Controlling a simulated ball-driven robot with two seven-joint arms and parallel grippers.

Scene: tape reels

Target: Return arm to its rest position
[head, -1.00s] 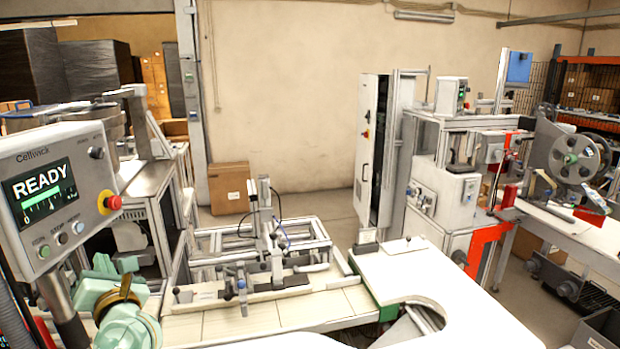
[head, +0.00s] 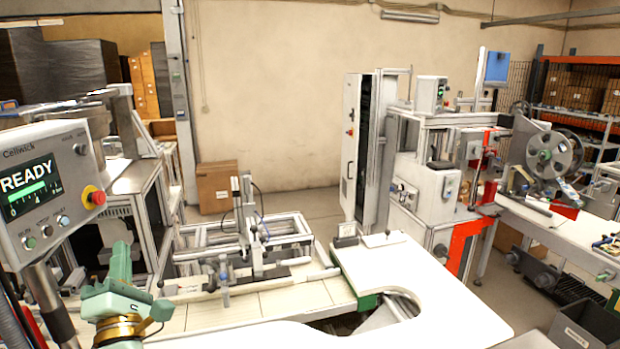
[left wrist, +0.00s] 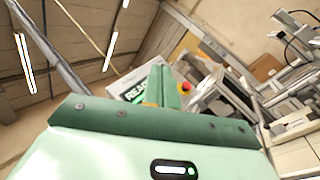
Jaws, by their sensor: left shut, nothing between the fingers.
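My left gripper (head: 122,262) is pale green and stands at the lower left of the head view, with its fingers pointing up. It is in front of the frame of the machine on the left and just right of the control panel's post. A brass-coloured ring shows below it at the wrist. In the left wrist view its fingers (left wrist: 160,84) are together with nothing between them, and the control panel shows behind them. My right gripper is in neither view.
A control panel (head: 45,190) reading READY, with a red stop button, stands close left of my left gripper. A white curved worktop (head: 430,285) and a metal fixture (head: 240,245) lie to its right. A tape reel (head: 553,155) hangs on the machine at right.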

